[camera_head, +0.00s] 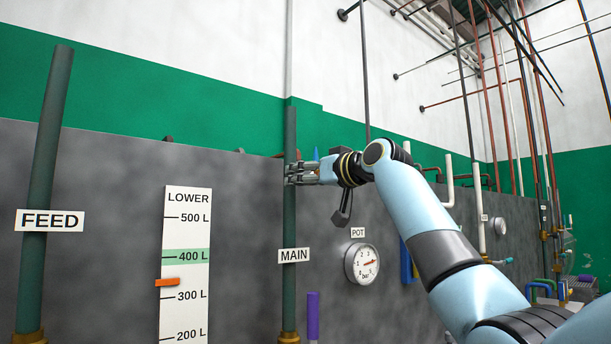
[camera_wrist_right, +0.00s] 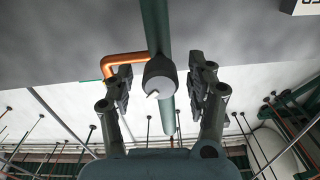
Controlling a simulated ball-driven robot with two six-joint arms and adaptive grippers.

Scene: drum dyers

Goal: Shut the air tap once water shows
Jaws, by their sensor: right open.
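My right gripper (camera_head: 302,173) is at the upper part of the green MAIN pipe (camera_head: 290,220), in front of the grey wall. In the right wrist view the fingers of my right gripper (camera_wrist_right: 160,82) are open, one on each side of a dark grey round fitting (camera_wrist_right: 160,72) with a small white tip. The fitting sits by the green pipe, and an orange-brown pipe (camera_wrist_right: 125,58) bends in beside it. I cannot tell for sure that this fitting is the air tap, or whether the white tip is water. The fingers look apart from it. My left gripper is not in view.
A round POT gauge (camera_head: 362,264) is on the wall below my right arm. The LOWER level scale (camera_head: 186,270) has an orange pointer (camera_head: 167,282) between 300 and 400 L. The FEED pipe (camera_head: 47,170) stands at the left. A purple post (camera_head: 312,315) stands low beside the MAIN pipe.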

